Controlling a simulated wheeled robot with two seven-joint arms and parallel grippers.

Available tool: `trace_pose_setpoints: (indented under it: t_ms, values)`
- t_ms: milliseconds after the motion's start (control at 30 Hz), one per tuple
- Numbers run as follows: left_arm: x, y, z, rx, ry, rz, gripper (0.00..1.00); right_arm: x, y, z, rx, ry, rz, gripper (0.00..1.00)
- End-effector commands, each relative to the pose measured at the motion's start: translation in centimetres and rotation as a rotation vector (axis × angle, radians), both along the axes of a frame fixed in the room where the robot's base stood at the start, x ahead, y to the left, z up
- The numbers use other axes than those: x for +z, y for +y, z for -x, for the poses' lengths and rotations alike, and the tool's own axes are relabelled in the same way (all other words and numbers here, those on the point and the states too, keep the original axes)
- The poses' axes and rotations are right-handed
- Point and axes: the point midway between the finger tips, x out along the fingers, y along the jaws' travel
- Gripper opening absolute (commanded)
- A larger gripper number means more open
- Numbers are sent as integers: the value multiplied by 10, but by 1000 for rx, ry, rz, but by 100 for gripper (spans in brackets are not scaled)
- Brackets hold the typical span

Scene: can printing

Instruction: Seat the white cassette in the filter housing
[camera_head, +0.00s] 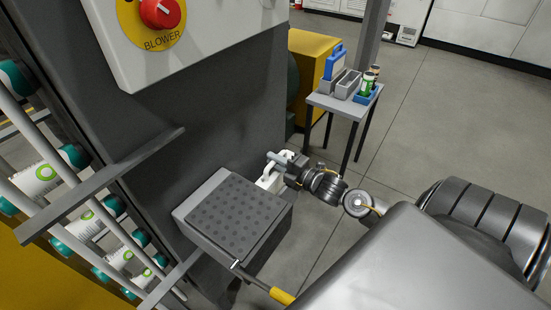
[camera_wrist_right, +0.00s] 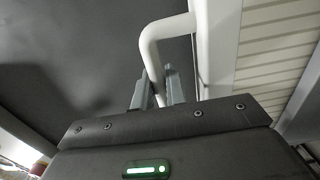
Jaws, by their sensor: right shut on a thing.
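The white cassette (camera_head: 268,182) is at the far right side of a grey box with a dark dotted top (camera_head: 238,212), which appears to be the filter housing. In the wrist view I see the cassette's bent white handle (camera_wrist_right: 152,48) and its pale ribbed face (camera_wrist_right: 275,60). My right gripper (camera_head: 283,161) is shut on the handle, with its fingers on either side of it in the wrist view (camera_wrist_right: 158,88). The cassette is partly hidden behind the box and gripper, so I cannot tell whether any of it is inside the housing. My left gripper is out of view.
A lever with a yellow grip (camera_head: 282,296) sticks out from the box's front. A dark machine wall (camera_head: 215,120) rises behind it, under a blower knob (camera_head: 160,12). A small side table (camera_head: 325,101) holds bins and bottles. Open floor lies to the right.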

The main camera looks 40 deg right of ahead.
Motion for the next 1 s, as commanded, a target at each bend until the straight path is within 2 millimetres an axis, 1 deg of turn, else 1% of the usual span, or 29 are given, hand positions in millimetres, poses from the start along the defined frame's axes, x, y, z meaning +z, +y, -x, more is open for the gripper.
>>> trace_pose_setpoints:
  t_ms: [1000]
  values:
    - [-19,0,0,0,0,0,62,-25,0,0,-1,-2,0,0]
